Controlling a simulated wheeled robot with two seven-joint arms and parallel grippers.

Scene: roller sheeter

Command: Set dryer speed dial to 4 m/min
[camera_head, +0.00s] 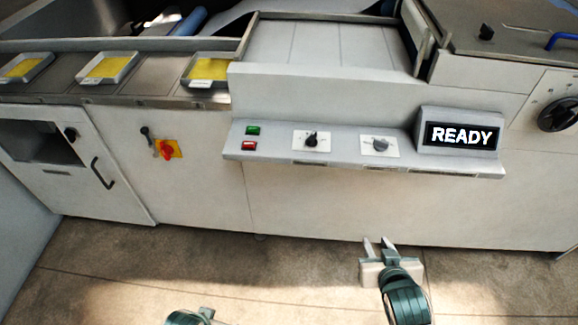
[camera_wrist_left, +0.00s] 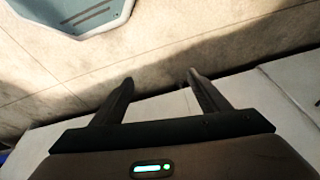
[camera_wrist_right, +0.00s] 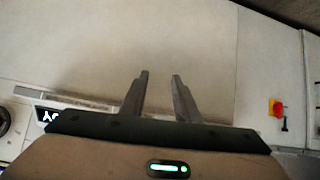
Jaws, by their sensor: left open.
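The shelf on the machine front carries a black knob (camera_head: 311,140) on a white plate and a grey knob (camera_head: 380,145) on another white plate. A larger black dial (camera_head: 558,115) sits on the panel at the far right. The labels are too small to tell which is the dryer speed dial or its setting. My right gripper (camera_head: 377,243) is below and in front of the shelf, apart from the knobs; its fingers (camera_wrist_right: 160,76) are apart and empty. My left gripper shows only partly at the bottom edge; its fingers (camera_wrist_left: 160,77) are apart and empty.
A READY display (camera_head: 461,135) stands right of the knobs. Green (camera_head: 253,130) and red (camera_head: 249,146) buttons are left of them. A red switch (camera_head: 167,149) and a door handle (camera_head: 102,172) stick out farther left. The floor before the machine is clear.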

